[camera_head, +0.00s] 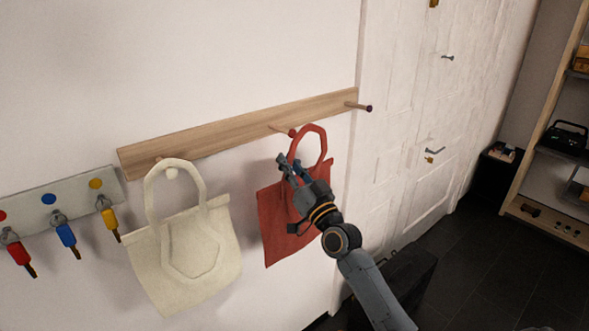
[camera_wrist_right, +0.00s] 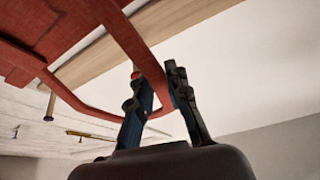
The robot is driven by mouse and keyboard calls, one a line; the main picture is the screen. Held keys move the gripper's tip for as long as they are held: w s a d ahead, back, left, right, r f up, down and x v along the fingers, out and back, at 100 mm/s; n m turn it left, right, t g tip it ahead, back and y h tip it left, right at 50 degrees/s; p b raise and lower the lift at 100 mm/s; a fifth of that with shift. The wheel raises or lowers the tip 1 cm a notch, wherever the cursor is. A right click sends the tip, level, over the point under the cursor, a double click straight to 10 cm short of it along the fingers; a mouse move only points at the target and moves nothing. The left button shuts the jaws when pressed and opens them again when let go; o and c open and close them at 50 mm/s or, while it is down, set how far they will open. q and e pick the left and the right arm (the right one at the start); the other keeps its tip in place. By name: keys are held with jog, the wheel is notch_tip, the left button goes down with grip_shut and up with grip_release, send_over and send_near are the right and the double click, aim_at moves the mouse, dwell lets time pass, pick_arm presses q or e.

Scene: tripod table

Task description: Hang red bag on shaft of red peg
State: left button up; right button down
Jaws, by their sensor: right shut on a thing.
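The red bag (camera_head: 275,222) hangs upright below the wooden rail, its handle loop (camera_head: 317,128) rising beside the red peg. The red peg (camera_head: 292,132) sticks out from the rail; its red tip shows by the left side of the loop. I cannot tell whether the loop is around the shaft. My right gripper (camera_head: 285,163) is shut on the bag's handle, just below the peg. In the right wrist view the red strap (camera_wrist_right: 140,50) runs to between the fingers (camera_wrist_right: 160,95), and the red tip (camera_wrist_right: 136,75) shows by the left finger. My left gripper is out of view.
A cream bag (camera_head: 185,260) hangs on the rail's left peg. A dark-tipped peg (camera_head: 369,108) is at the rail's right end (camera_head: 335,102). A key board (camera_head: 75,197) with several coloured keys is at the left. A white door (camera_head: 400,140) is to the right.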

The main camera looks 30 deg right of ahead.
jog(key=w+f+b, duration=0.2)
jog(key=w+b, duration=0.3)
jog(key=w, duration=0.3)
jog(key=shift+w+a, duration=0.35)
dwell(0.4)
dwell(0.5)
